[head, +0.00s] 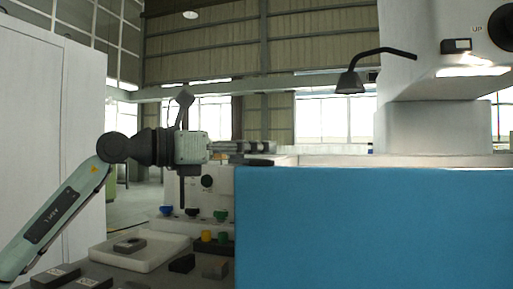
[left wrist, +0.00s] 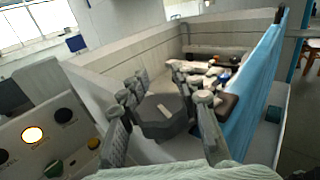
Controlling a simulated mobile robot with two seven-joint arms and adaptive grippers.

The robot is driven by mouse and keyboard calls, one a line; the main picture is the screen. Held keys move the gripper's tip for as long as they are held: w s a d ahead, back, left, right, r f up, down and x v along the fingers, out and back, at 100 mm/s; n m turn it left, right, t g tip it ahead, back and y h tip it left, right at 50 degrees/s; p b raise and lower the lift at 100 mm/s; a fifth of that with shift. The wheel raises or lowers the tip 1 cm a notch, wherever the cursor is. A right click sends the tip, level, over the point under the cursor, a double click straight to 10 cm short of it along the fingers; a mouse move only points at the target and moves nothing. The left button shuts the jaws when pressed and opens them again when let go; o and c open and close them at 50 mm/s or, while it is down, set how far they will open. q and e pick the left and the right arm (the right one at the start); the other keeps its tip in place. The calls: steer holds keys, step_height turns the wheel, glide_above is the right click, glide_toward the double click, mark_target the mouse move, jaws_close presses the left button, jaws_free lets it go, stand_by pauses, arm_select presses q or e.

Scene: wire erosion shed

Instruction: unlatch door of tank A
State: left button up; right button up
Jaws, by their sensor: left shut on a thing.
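The blue tank door (head: 370,225) fills the lower right of the head view and shows edge-on in the left wrist view (left wrist: 258,80). No letter marking the tank is readable. My left gripper (head: 258,147) reaches from the left to the door's top left corner. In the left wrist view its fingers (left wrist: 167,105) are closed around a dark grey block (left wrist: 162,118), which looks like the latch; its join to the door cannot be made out. A dark piece (head: 262,162) shows just under the fingertips in the head view. My right gripper is in neither view.
A panel with coloured knobs (head: 207,237) stands below my left gripper. A pale tray (head: 138,252) with a grey block lies on the bench at lower left. A lamp (head: 350,83) hangs above the tank. The open tank interior (left wrist: 185,55) holds several small parts.

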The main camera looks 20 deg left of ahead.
mark_target(252, 165)
arm_select(q)
jaws_close()
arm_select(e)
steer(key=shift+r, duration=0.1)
arm_select(q)
steer(key=shift+s+d+m+g+h, duration=0.1)
steer(key=shift+s+m+g+h, duration=0.05)
steer(key=shift+m+g+h, duration=0.65)
steer(key=shift+s+d+m+g+h+p, duration=0.1)
steer(key=shift+s+m+g+p, duration=0.5)
steer(key=shift+m+g, duration=2)
steer(key=shift+s+m+g+h+p, duration=0.1)
steer(key=shift+s+m+g+p, duration=0.5)
steer(key=shift+m+g, duration=2.05)
steer(key=shift+s+d+m+g+h+p, duration=0.2)
steer(key=shift+s+m+g, duration=0.7)
steer(key=shift+g, duration=3.35)
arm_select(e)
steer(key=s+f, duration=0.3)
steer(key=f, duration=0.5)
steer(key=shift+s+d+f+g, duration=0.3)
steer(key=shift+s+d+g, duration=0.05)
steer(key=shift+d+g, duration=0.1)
arm_select(q)
steer(key=shift+a, duration=0.2)
